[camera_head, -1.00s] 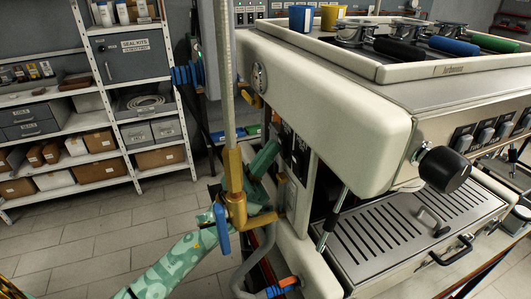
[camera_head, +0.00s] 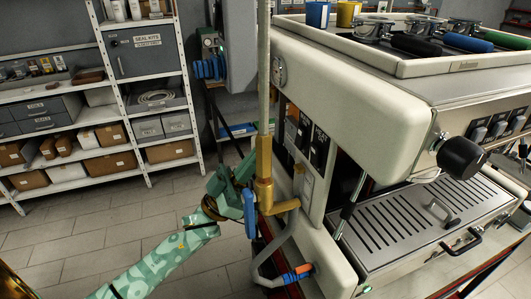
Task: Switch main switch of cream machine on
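The cream machine (camera_head: 350,95) fills the right half, its side panel facing my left arm. Dark upright switch-like parts (camera_head: 320,148) sit in the recess under its rounded top. A small pale box (camera_head: 303,185) is mounted below them. I cannot tell which part is the main switch, or whether it is on. My green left gripper (camera_head: 232,192) is left of the recess, apart from those parts, beside a brass valve (camera_head: 264,180) with a blue lever (camera_head: 249,202). The lever and pipe overlap it, so its finger gap is unclear. My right gripper is not in view.
A vertical steel pipe (camera_head: 264,75) rises from the valve in front of the machine's side. A grey hose (camera_head: 270,262) with an orange-and-blue fitting (camera_head: 298,273) lies below. Shelving (camera_head: 150,105) stands at the back left. The tiled floor (camera_head: 60,235) is clear.

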